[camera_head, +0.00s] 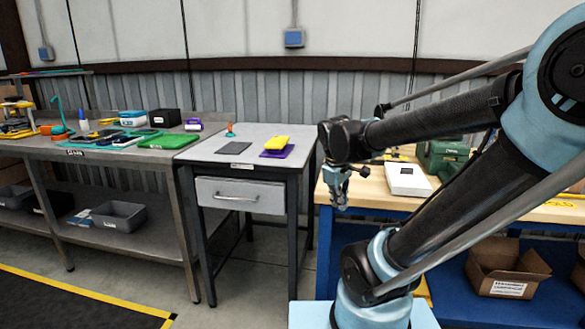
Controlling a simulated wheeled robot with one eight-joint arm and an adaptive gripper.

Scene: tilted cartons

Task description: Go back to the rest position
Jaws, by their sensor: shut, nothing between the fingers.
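My gripper (339,190) hangs at the end of my arm, pointing down. It is shut and empty. It is in front of the left end of the wooden workbench (372,186), and I cannot tell how far it is from the bench edge. My arm reaches from the right side of the view across to the left and hides part of the workbench.
A small grey table (215,150) with a drawer holds a yellow item (277,142) on a purple one and a dark flat piece. A metal bench (105,154) stands left. A white box (408,179) lies on the workbench. An open carton (507,268) sits below. Floor is clear at centre left.

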